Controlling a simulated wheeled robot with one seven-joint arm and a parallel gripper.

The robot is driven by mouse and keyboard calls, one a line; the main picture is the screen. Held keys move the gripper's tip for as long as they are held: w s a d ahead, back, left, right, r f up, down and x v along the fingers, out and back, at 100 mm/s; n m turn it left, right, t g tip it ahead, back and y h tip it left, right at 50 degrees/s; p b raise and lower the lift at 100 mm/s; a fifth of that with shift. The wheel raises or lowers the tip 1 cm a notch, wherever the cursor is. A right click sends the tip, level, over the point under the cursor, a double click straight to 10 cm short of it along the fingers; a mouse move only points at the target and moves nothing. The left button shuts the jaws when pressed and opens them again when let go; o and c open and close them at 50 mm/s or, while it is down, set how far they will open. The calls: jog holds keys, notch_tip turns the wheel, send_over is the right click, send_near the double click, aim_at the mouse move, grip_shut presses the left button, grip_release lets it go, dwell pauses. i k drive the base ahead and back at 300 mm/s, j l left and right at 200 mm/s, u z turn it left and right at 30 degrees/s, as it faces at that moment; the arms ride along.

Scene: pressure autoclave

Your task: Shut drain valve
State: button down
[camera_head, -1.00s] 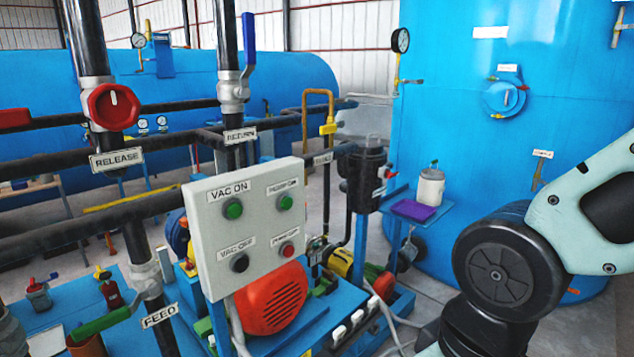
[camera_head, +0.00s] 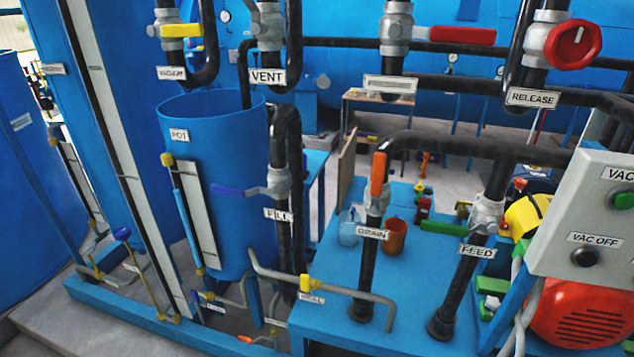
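The drain valve is on a black upright pipe, with a label reading DRAIN (camera_head: 372,234) below it. Its orange handle (camera_head: 378,174) stands upright, in line with the pipe. The grey valve body (camera_head: 376,203) sits between handle and label. My gripper is not in view, and no part of my arm shows now.
The feed valve's green handle (camera_head: 443,227) lies to the right, and the fill valve's blue handle (camera_head: 240,190) to the left. An orange cup (camera_head: 394,237) and a clear jug (camera_head: 349,228) stand on the blue platform behind the drain pipe. The control box (camera_head: 590,215) is at right.

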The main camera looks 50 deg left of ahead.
aim_at(379, 158)
jog(key=u, duration=1.45)
